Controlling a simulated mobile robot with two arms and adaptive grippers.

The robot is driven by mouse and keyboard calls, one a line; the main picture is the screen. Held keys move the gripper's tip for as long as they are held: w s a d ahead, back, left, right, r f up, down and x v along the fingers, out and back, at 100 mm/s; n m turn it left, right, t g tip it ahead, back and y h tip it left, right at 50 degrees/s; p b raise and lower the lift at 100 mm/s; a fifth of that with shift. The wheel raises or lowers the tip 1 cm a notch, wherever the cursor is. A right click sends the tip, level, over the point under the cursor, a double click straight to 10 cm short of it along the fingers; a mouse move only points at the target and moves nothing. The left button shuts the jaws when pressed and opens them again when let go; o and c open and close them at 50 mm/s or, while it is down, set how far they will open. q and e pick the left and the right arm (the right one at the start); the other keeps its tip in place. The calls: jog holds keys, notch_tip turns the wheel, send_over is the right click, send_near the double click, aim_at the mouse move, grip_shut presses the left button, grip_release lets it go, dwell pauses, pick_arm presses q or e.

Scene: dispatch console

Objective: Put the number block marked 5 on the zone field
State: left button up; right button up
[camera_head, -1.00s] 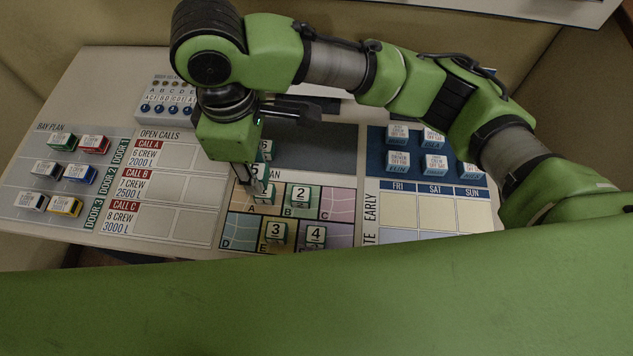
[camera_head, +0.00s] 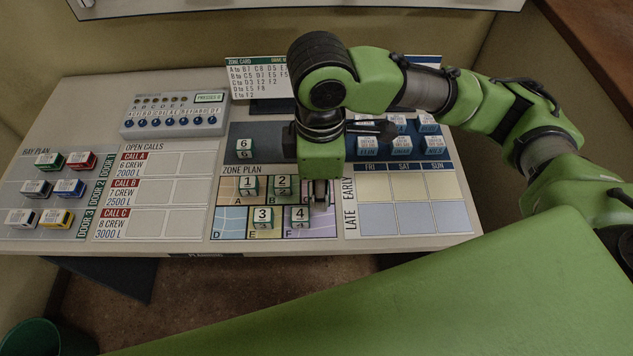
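The zone plan (camera_head: 230,222) has lettered fields. Block 1 (camera_head: 249,185) is on the upper left field, block 2 (camera_head: 283,186) to its right, block 3 (camera_head: 263,217) and block 4 (camera_head: 299,217) in the lower row. Block 6 (camera_head: 244,148) stands on the dark strip above the plan. My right gripper (camera_head: 320,198) points down over the upper right field of the plan, just right of block 2. Block 5 does not show; the gripper and arm hide what is at the fingertips. My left gripper is out of view.
A button panel (camera_head: 175,116) stands at the back left and a zone card (camera_head: 257,81) behind the plan. Bay plan blocks (camera_head: 72,188) are at the left. Roster blocks (camera_head: 367,146) stand right of my gripper. The open calls cells (camera_head: 184,193) are bare.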

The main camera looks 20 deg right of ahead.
jog(key=w+f, duration=0.2)
jog(key=w+d+f, duration=0.1)
jog(key=w+f, duration=0.1)
jog(key=w, duration=0.1)
jog(key=w+d+f, duration=0.1)
jog(key=w+f, duration=0.1)
jog(key=shift+w+f+p, duration=0.25)
jog(key=shift+p, duration=0.15)
jog(key=shift+w+d+f, duration=0.15)
jog(key=shift+w+f, duration=0.05)
jog(key=shift+f, duration=0.05)
jog(key=f+p, duration=0.1)
jog(key=f, duration=0.2)
jog(key=shift+w, duration=0.2)
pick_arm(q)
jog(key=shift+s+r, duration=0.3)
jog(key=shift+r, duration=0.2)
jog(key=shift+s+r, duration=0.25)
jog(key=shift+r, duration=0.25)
pick_arm(e)
jog(key=shift+f, duration=0.3)
jog(key=shift+f, duration=0.15)
jog(key=o, duration=0.9)
jog(key=shift+o, duration=0.2)
